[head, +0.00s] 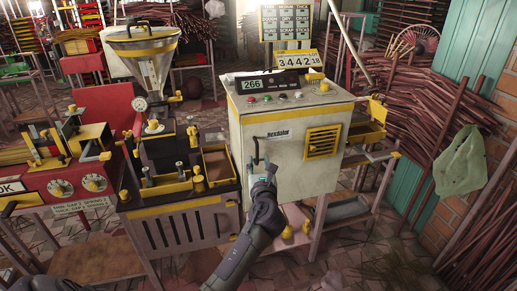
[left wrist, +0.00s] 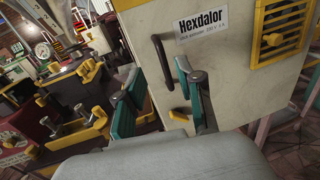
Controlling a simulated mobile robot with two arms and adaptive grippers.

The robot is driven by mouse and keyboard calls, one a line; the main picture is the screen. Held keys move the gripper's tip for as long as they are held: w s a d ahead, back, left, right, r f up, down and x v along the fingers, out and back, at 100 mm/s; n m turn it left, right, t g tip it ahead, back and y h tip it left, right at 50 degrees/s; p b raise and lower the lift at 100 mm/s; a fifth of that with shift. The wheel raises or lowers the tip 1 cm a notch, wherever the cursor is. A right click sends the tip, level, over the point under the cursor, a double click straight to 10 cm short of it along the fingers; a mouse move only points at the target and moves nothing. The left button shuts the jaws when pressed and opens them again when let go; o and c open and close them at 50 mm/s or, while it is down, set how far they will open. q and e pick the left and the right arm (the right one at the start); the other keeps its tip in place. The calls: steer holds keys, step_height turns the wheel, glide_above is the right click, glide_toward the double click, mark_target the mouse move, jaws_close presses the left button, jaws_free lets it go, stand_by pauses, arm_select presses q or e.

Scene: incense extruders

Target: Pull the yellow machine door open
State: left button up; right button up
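The machine (head: 296,165) is a cream cabinet with yellow trim, labelled Hexdalor. Its front door (head: 290,185) looks shut and carries a yellow vent grille on the right. A black upright door handle (head: 256,150) sits near the door's left edge; it also shows in the left wrist view (left wrist: 161,58). My left gripper (head: 264,172) is in front of the door, just below and right of the handle in the head view. In the left wrist view, its two teal-padded fingers (left wrist: 157,82) stand apart with the handle showing between and beyond them. I see no clear contact. My right gripper is not in view.
A dark bench with yellow fittings (head: 183,208) and a hopper (head: 143,60) stands left of the machine. A red machine (head: 72,175) is further left. A wooden side shelf (head: 370,155) adjoins the right side. Bundled sticks (head: 425,110) lean at the right. Some tiled floor in front is clear.

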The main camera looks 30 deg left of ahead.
mark_target(257, 148)
arm_select(q)
steer(key=x, duration=0.8)
steer(key=shift+w+a+b, duration=0.2)
steer(key=shift+w+b, duration=0.1)
jaws_close()
